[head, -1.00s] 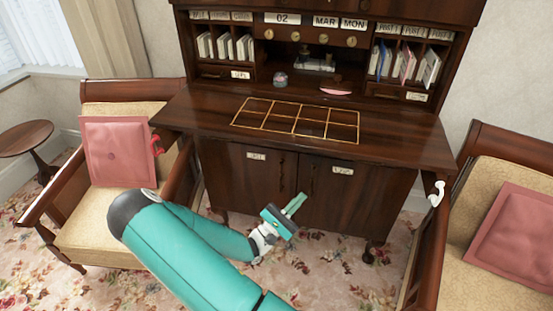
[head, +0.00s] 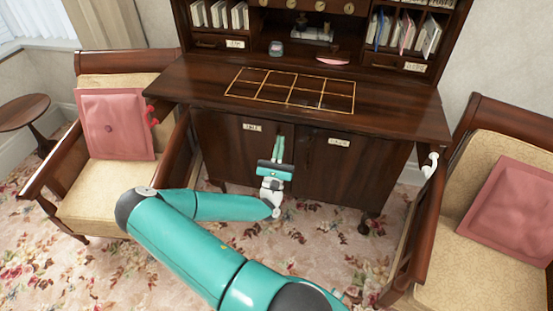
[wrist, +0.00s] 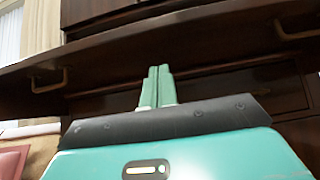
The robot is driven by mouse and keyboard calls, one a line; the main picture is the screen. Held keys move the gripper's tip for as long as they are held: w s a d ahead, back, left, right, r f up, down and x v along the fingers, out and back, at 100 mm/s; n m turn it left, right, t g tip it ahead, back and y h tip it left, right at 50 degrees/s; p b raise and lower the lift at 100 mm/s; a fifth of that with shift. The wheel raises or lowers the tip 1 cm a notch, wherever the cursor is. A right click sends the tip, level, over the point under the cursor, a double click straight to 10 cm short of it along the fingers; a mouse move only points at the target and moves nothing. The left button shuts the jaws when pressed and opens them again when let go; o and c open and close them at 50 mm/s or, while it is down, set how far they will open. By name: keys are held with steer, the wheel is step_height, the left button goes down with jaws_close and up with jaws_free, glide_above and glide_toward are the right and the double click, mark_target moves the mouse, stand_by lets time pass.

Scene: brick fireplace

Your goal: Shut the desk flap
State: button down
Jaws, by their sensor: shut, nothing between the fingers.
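The desk flap (head: 200,85) is down and lies flat, jutting out from the dark wooden desk, with a gold grid of lines on its top. In the wrist view I see the flap (wrist: 215,52) from below, with a handle-like bracket near each side. My gripper (head: 279,138) is in front of the cabinet doors, below the flap's front edge, fingers pointing up. In the wrist view its two green fingers (wrist: 158,70) are together and empty, overlapping the flap's underside in the picture. I cannot tell whether they touch it.
Armchairs with pink cushions stand at left (head: 115,125) and right (head: 510,205), close to the desk's sides. A red hook (head: 151,115) and a white hook (head: 430,164) show at the flap's sides. A small jar (head: 276,48) and a pink item (head: 332,61) sit behind the flap.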

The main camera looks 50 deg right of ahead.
steer(key=r, duration=0.1)
steer(key=d+r, duration=0.1)
steer(key=r, duration=0.3)
steer(key=shift+w+d+r, duration=0.15)
steer(key=shift+w+r, duration=0.1)
steer(key=shift+w, duration=0.1)
steer(key=shift+r, duration=0.1)
